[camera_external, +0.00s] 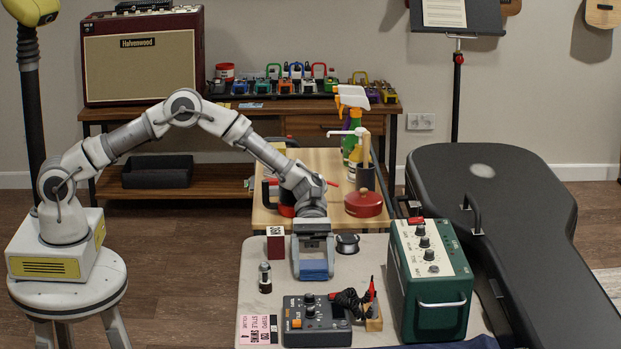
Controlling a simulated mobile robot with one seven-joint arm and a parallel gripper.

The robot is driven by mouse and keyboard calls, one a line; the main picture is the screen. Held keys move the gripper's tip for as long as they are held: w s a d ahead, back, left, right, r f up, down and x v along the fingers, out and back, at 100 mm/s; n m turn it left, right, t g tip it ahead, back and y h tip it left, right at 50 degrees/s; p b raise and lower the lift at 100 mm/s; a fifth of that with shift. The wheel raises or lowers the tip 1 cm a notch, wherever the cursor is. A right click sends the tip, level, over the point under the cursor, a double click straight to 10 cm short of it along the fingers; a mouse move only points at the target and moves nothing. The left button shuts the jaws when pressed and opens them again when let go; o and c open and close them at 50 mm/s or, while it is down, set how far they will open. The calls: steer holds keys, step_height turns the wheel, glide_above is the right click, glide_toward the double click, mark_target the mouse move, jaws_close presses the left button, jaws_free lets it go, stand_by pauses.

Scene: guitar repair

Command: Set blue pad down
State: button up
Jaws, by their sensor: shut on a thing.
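The blue pad (315,270) is between the jaws of my gripper (313,262), low over the light-topped table in front. My gripper points straight down and is shut on the pad. Only the pad's front face shows; I cannot tell whether its underside touches the table. The light table top (255,325) lies under and around it.
A dark red box (275,244) and a small dark bottle (265,278) stand left of my gripper. A black spool (347,243) is close right. A dark pedal (317,322) is in front. A green amplifier (432,290) and guitar case (530,240) stand right.

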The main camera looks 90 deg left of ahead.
steer(key=shift+f, duration=0.15)
steer(key=o, duration=1.2)
steer(key=shift+o, duration=0.2)
steer(key=shift+a+r, duration=0.2)
steer(key=shift+r, duration=0.1)
steer(key=shift+p+v, duration=0.45)
steer(key=shift+v, duration=0.7)
step_height(320, 180, up, 7)
steer(key=p, duration=0.2)
steer(key=s+a+r+m+y, duration=0.3)
steer(key=s+r+m+y, duration=0.35)
steer(key=s+r, duration=0.5)
steer(key=s+a+r+m+t+y, duration=0.1)
steer(key=s+a+m, duration=0.4)
steer(key=s, duration=0.8)
steer(key=s+a+m+t+y, duration=0.4)
steer(key=s+a+m+y, duration=0.2)
steer(key=s, duration=0.7)
steer(key=shift+s+a+r+t, duration=0.3)
steer(key=shift+a+r, duration=0.05)
steer(key=shift+a, duration=0.75)
